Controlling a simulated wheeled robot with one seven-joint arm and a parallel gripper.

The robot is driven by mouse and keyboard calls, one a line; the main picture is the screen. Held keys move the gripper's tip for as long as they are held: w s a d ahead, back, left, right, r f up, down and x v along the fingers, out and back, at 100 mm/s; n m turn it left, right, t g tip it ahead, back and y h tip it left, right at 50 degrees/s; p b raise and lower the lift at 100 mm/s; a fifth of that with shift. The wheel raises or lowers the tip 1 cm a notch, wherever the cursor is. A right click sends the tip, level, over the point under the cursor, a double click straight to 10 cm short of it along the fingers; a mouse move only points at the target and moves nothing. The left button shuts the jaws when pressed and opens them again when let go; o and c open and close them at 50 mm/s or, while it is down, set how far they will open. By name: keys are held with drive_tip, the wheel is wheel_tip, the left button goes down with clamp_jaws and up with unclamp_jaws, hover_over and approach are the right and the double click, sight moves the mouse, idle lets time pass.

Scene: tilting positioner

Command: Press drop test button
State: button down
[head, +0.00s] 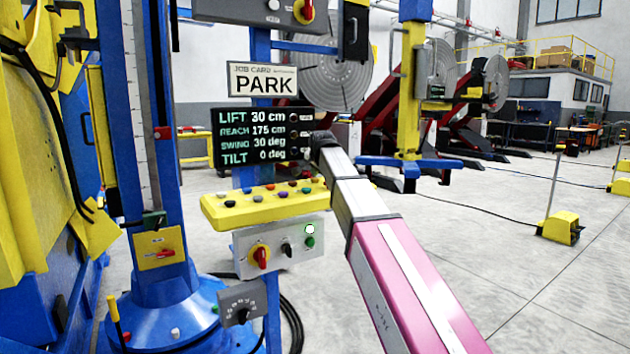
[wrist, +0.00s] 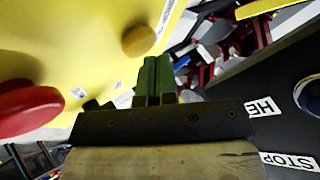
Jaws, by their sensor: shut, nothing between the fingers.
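No button with a readable "drop test" label shows. In the head view a yellow button panel (head: 222,212) carries several small coloured buttons. My gripper (wrist: 153,66) shows in the wrist view as two green fingers pressed together, with nothing between them. They lie in front of the yellow panel (wrist: 95,30), near a round yellow button (wrist: 139,41); contact cannot be told. A large red button (wrist: 28,107) is at the left. In the head view my arm reaches to the right side of the display and panel, and its fingertips cannot be made out.
A black display (head: 232,143) reads lift 30 cm, reach 175 cm, swing 30 deg, tilt 0 deg. The job card (head: 262,80) above reads PARK. Below is a grey switch box (head: 275,268) with a red rotary switch (head: 260,256) and green button (head: 310,242). Open floor lies right.

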sight(317, 179)
drive_tip(key=shift+f, duration=0.4)
idle(0.9)
drive_tip(key=shift+r, duration=0.85)
drive_tip(key=shift+r, duration=0.1)
drive_tip(key=shift+r, duration=2.4)
drive_tip(key=shift+s, duration=0.1)
